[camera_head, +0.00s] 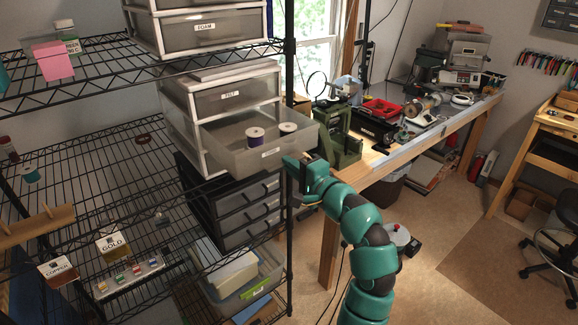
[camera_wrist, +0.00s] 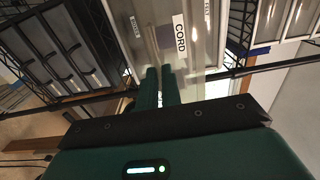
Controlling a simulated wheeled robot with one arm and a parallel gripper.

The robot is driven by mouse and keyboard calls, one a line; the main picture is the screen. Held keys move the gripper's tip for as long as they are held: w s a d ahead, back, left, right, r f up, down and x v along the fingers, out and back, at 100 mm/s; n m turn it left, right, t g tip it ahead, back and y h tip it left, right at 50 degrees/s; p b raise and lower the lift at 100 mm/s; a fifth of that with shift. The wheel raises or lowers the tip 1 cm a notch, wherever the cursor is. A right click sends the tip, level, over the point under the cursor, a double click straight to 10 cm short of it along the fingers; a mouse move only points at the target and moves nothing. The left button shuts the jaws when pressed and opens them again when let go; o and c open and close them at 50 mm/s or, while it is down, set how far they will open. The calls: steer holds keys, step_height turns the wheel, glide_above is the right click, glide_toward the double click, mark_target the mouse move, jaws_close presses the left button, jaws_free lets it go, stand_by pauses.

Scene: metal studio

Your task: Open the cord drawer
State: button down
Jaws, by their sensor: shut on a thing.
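The cord drawer (camera_head: 216,143) is a translucent grey bin in a white-framed unit. It stands well out from the frame, with a thread spool (camera_head: 255,133) and a second spool (camera_head: 288,128) inside. Its white CORD label (camera_wrist: 180,38) reads clearly in the wrist view. My gripper (camera_wrist: 158,86) is shut at the lower part of the drawer front, beside the label. The fingertips grip the drawer there, and the exact grip point is partly hidden. In the head view my gripper (camera_head: 291,165) is at the drawer's front right corner.
The closed FELT drawer (camera_head: 229,96) is above. A black drawer unit (camera_head: 240,205) stands below. A black shelf post (camera_head: 289,225) runs close beside my gripper. A workbench (camera_head: 385,158) with tools is to the right, and open floor (camera_head: 430,235) lies in front of it.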

steer(key=shift+s+d, duration=0.15)
steer(key=shift+s, duration=0.05)
steer(key=c, duration=1.6)
jaws_free()
steer(key=shift+p+v, duration=6.15)
steer(key=shift+v, duration=2.55)
